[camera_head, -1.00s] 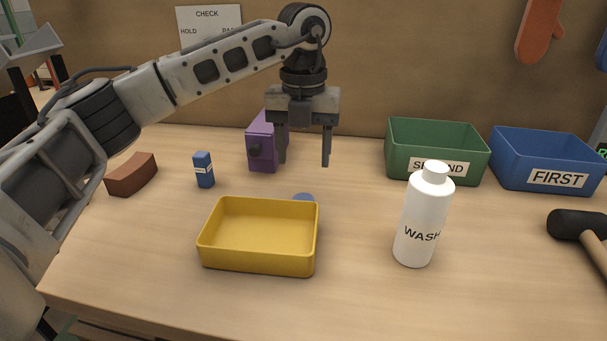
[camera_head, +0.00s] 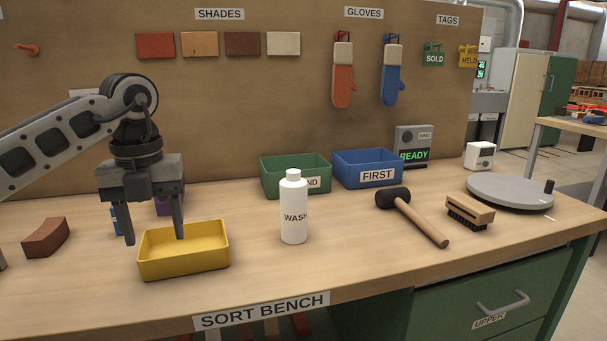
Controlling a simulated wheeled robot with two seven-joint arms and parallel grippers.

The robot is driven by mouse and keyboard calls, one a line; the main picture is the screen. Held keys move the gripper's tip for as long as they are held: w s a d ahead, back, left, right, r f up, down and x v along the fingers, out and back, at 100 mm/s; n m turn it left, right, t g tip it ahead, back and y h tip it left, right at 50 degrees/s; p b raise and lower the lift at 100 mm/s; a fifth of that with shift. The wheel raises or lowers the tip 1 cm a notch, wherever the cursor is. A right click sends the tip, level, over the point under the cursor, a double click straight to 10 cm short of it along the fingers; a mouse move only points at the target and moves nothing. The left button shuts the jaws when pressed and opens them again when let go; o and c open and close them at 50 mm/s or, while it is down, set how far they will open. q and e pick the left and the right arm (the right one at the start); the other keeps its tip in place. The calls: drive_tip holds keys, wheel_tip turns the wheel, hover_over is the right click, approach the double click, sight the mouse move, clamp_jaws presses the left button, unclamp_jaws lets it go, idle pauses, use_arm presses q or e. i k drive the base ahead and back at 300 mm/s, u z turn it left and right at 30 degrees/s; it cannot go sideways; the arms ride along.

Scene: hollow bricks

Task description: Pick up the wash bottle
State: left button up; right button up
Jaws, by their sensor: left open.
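The white wash bottle (camera_head: 294,228), labelled WASH, stands upright near the middle of the bench in the head view. My left gripper (camera_head: 155,238) is open, its fingers pointing down with nothing between them. In the picture it overlaps the yellow tray, to the left of the bottle and clearly apart from it. My right gripper is not in view.
A yellow tray (camera_head: 185,271) is left of the bottle. Green (camera_head: 281,180) and blue (camera_head: 352,182) bins stand behind it. A mallet (camera_head: 425,222), brush (camera_head: 468,212) and grey turntable (camera_head: 510,192) lie to the right. A brown block (camera_head: 46,238) is far left.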

sight(293, 188)
drive_tip(key=k, duration=1.2)
